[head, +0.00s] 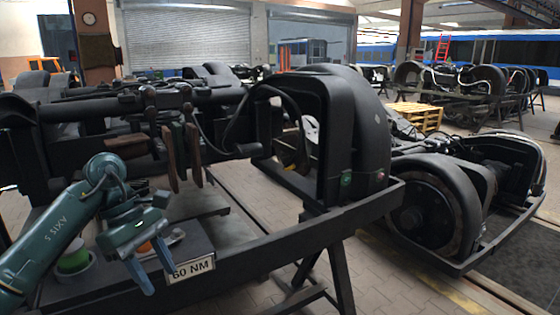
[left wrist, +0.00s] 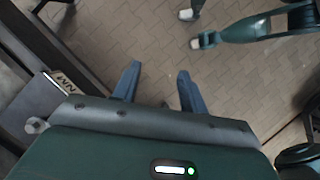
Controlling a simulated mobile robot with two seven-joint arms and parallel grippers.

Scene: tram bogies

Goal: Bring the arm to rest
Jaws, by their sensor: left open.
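My left arm, teal with "AXIS 5" on it, comes in from the left in the head view. Its left gripper (head: 148,280) has blue fingers that point down, just in front of the grey tray on the bogie frame. In the left wrist view the two fingers of the left gripper (left wrist: 158,72) stand wide apart. Nothing is between them but tiled floor below. My right gripper does not show in either view.
The tray has a "60 NM" label (head: 190,269), which also shows in the left wrist view (left wrist: 59,82). A green item (head: 73,260) sits at the tray's left. The black bogie frame (head: 300,229) runs close by. Another bogie (head: 440,210) stands right. Floor lies below the gripper.

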